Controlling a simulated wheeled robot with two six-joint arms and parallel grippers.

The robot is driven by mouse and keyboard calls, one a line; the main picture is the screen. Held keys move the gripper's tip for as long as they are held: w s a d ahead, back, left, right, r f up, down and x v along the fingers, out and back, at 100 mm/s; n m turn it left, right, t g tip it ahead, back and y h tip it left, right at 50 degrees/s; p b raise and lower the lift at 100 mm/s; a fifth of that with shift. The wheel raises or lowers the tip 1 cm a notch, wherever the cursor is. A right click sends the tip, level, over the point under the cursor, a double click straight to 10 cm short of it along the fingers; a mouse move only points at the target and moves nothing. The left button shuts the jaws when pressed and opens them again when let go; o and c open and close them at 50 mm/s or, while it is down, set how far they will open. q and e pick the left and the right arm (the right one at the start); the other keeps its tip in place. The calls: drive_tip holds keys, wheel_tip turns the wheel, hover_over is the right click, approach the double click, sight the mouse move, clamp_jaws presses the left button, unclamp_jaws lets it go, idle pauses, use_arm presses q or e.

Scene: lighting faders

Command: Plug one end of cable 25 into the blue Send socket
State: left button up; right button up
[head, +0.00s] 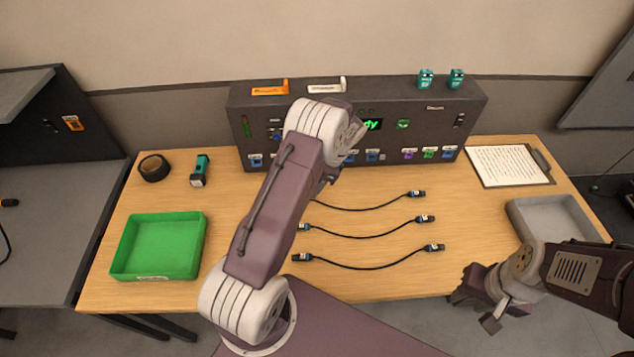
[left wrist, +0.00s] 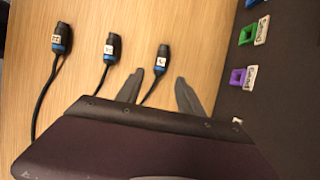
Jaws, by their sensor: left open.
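Three black cables with blue-collared plugs lie on the table. Their right ends show in the head view: back (head: 417,194), middle (head: 426,218) and front (head: 434,247). In the left wrist view three plugs show: far (left wrist: 58,38), middle (left wrist: 110,47) and nearest the panel (left wrist: 158,66). Their label numbers are too small to read surely. My left gripper (left wrist: 158,80) is open, its fingertips either side of the nearest plug. Green (left wrist: 247,34) and purple (left wrist: 238,76) sockets have Send labels; a blue socket (left wrist: 253,3) is cut off. My right gripper (head: 476,306) is open and empty.
The dark panel (head: 470,110) stands at the table's back, partly hidden by my left arm. A green tray (head: 125,240), black tape roll (head: 154,168) and teal torch (head: 200,170) are left. A clipboard (head: 508,165) and grey tray (head: 520,212) are right.

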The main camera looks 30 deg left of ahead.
use_arm(q)
drive_tip(key=b+x, duration=0.2)
drive_tip(key=x, duration=0.3)
drive_tip(key=shift+s+f, duration=0.1)
drive_tip(key=shift+f, duration=0.15)
drive_tip(key=shift+a+f+b, duration=0.25)
drive_tip(key=shift+f+b, duration=0.05)
drive_tip(key=shift+f, duration=0.15)
use_arm(e)
wheel_tip(320, 180, down, 4)
drive_tip(key=shift+r, duration=0.1)
